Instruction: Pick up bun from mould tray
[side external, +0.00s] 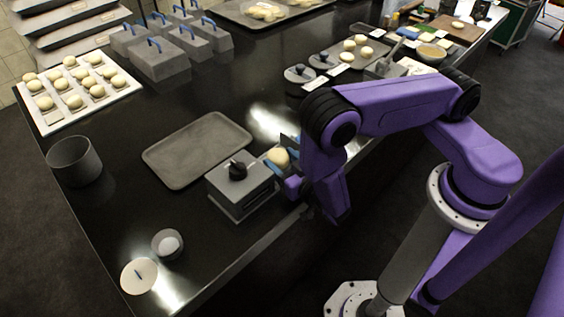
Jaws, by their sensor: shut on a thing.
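A pale round bun (278,156) is at the right of a grey box with a black knob (240,187). My gripper (281,162) is shut on the bun, with bluish fingers beside it. The arm hides part of the gripper and what lies under the bun, so I cannot tell if the bun touches anything below. I cannot tell for sure which thing is the mould tray. A flat grey tray (196,150) lies empty left of the gripper.
A white board with several buns (79,89) is at the far left. Grey lidded tins with blue handles (165,55) stand behind. A dark pot (75,161), a small bowl (168,244) and a pale disc (138,276) are on the left. The counter between is mostly clear.

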